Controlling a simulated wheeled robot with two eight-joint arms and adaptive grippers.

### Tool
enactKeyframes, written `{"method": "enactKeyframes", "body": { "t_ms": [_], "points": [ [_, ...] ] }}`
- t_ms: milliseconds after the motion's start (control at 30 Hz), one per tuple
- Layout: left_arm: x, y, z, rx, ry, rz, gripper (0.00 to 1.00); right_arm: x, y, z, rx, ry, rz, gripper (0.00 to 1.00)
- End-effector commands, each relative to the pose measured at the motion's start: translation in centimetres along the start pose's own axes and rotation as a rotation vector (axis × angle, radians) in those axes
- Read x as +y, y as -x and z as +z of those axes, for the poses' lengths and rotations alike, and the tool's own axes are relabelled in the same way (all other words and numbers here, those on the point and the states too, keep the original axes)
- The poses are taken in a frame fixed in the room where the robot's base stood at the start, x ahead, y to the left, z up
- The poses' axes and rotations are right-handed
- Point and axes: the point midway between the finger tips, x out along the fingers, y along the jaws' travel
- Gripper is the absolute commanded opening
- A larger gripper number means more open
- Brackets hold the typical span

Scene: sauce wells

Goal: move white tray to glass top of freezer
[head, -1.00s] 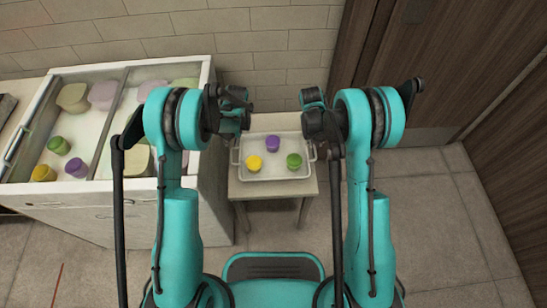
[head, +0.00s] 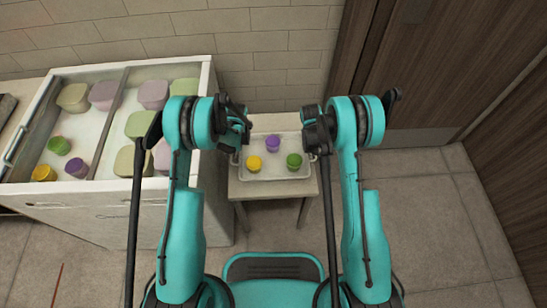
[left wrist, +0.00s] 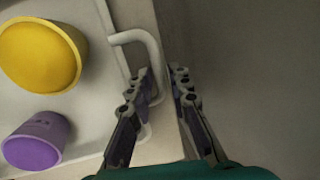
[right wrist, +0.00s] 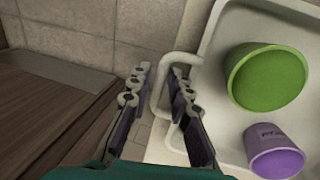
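The white tray (head: 272,178) lies flat on a small table. It holds a yellow cup (head: 254,163), a purple cup (head: 273,144) and a green cup (head: 294,161). My left gripper (left wrist: 161,72) is open at one tray handle (left wrist: 127,38), its fingers either side of the handle's outer bar. My right gripper (right wrist: 160,74) is open at the opposite handle (right wrist: 183,58), its fingers also either side of the bar. I cannot tell whether the fingers touch the handles. The freezer (head: 100,215) stands left of the table, its glass top (head: 95,125) showing tubs inside.
The small table (head: 272,190) stands close to the freezer's right side. A brick wall (head: 270,60) is behind. Dark wooden doors (head: 450,60) are at the right. The floor (head: 430,220) at the right is clear.

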Motion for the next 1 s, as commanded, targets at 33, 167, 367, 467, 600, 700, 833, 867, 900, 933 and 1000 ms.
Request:
{"method": "enactKeyframes", "body": {
  "t_ms": [33, 167, 367, 467, 600, 700, 833, 867, 900, 933, 1000],
  "points": [
    [-0.02, -0.50, -0.01, 0.000, 0.001, 0.000, 0.19, 0.02, -0.49, -0.01, 0.000, 0.000, 0.000, 0.19],
    [-0.03, -1.23, 0.02, 0.000, 0.001, 0.000, 0.19, 0.02, -1.21, 0.00, 0.000, 0.000, 0.000, 0.19],
    [-0.02, -1.37, 0.03, 0.000, 0.000, 0.000, 0.19, 0.01, -1.35, 0.02, 0.000, 0.001, 0.000, 0.19],
    [-0.02, -1.36, 0.03, 0.000, 0.000, 0.000, 0.19, 0.01, -1.34, 0.02, 0.000, 0.001, 0.000, 0.19],
    [-0.01, -1.35, 0.03, 0.000, 0.000, 0.000, 0.00, 0.00, -1.33, 0.02, 0.000, 0.001, 0.000, 0.00],
    [-0.01, -1.34, 0.03, 0.000, 0.000, 0.000, 0.00, 0.00, -1.33, 0.02, 0.000, 0.001, 0.000, 0.00],
    [-0.01, -1.34, 0.03, 0.000, 0.000, 0.000, 0.00, 0.00, -1.32, 0.01, 0.000, 0.001, 0.000, 0.00],
    [-0.01, -1.33, 0.02, 0.000, 0.000, 0.000, 0.00, 0.00, -1.32, 0.01, 0.000, 0.001, 0.000, 0.00],
    [-0.01, -1.33, 0.02, 0.000, 0.000, 0.000, 0.00, -0.01, -1.32, 0.01, 0.000, 0.001, 0.000, 0.00],
    [-0.01, -1.33, 0.02, 0.000, 0.000, 0.000, 0.00, -0.01, -1.32, 0.01, 0.000, 0.001, 0.000, 0.00],
    [-0.01, -1.31, 0.02, 0.000, 0.000, 0.000, 0.00, 0.00, -1.30, 0.01, 0.000, 0.001, 0.000, 0.00]
  ]
}}
